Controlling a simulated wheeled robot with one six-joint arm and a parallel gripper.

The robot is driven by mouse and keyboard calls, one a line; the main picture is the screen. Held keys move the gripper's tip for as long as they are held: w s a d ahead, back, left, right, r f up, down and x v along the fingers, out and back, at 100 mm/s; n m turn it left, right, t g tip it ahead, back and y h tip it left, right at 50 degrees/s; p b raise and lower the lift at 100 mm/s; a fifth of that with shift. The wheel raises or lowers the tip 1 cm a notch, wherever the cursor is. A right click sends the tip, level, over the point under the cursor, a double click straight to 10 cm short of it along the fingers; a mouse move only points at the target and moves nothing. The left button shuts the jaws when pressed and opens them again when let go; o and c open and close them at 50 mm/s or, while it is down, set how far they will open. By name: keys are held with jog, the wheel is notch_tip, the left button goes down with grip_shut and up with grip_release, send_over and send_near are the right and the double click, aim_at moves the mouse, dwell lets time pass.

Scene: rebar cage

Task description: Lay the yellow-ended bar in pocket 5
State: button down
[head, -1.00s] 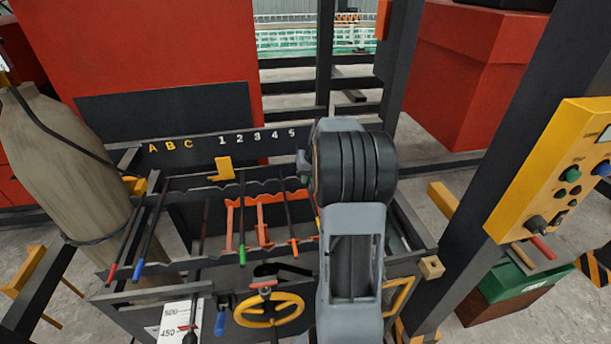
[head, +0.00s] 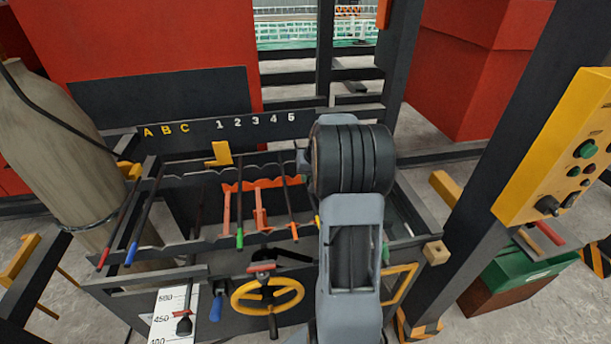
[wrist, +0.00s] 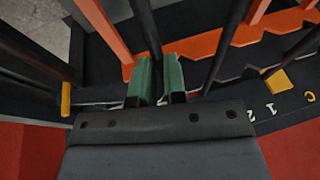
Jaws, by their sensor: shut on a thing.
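My gripper (wrist: 158,82) has its green fingers shut on a dark bar (wrist: 142,25), which passes between them over the rack. In the head view my arm hides the gripper and most of this bar. A small yellow tip (head: 317,221) shows at the arm's left edge, probably the held bar's end. The notched rack (head: 215,241) has a board behind it marked A, B, C and 1 to 5. The number 5 (head: 291,117) is just left of my arm; pocket 5 itself is partly hidden. I cannot tell whether the held bar touches the rack.
Red-ended (head: 103,258), blue-ended (head: 131,254), green-ended (head: 239,239) and orange-ended (head: 294,232) bars lie in the rack left of my arm. A yellow handwheel (head: 240,303) stands in front. A dark post and yellow control panel (head: 550,160) are at the right.

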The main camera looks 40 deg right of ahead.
dwell(0.3)
jog(key=c, duration=1.1)
grip_release()
jog(key=shift+f, duration=0.1)
jog(key=v, duration=1.3)
jog(key=shift+r+b, duration=0.4)
jog(key=shift+b, duration=0.05)
jog(key=shift+s, duration=0.15)
